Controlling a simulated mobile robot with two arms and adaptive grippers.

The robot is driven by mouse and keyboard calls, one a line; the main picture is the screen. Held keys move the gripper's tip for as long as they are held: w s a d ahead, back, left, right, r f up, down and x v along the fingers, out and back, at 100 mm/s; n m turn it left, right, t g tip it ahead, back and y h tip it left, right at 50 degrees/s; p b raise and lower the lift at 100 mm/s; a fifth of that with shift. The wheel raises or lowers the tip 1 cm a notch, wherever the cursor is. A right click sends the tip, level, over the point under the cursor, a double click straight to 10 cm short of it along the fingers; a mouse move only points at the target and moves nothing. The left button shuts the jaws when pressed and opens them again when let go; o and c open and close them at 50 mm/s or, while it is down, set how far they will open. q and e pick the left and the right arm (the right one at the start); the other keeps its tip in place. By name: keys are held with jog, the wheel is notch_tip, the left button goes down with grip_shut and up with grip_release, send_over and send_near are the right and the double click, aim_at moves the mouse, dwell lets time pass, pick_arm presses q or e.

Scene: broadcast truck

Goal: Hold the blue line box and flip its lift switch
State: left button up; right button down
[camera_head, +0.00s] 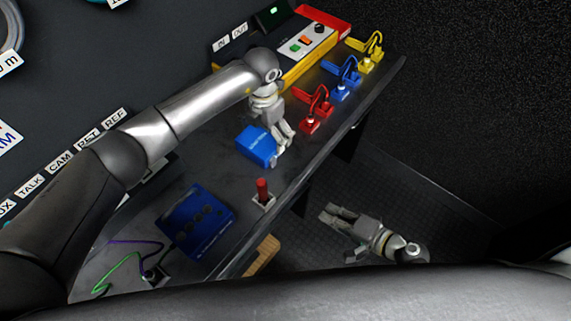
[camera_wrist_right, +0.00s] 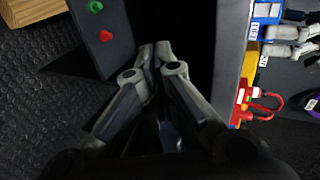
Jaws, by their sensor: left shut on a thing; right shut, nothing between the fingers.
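The small blue box (camera_head: 257,146), which I take as the line box, is near the bench's front edge. My left gripper (camera_head: 281,142) is shut on its right side. In the right wrist view the blue box (camera_wrist_right: 266,12) shows at the upper right with a small white label, and the left gripper (camera_wrist_right: 285,42) is beside it. I cannot make out the lift switch in either view. My right gripper (camera_head: 338,214) is shut and empty, off the bench's front edge and apart from the box. Its fingertips (camera_wrist_right: 153,50) meet in the right wrist view.
A larger blue box with several knobs (camera_head: 197,222) lies at the bench's near end. A red upright piece (camera_head: 262,190) stands by the edge. Red (camera_head: 312,112), blue (camera_head: 345,78) and yellow (camera_head: 370,55) cabled connectors line the far edge. Dark floor is clear beyond the bench.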

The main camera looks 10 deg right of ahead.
aim_at(285, 170)
notch_tip(285, 170, up, 11)
jog(key=w+a+t+y, duration=0.1)
jog(key=y, duration=0.1)
jog(key=shift+w+a+t+y, duration=0.15)
jog(key=shift+t+y, duration=0.15)
jog(key=shift+t, duration=0.1)
jog(key=x, duration=1.4)
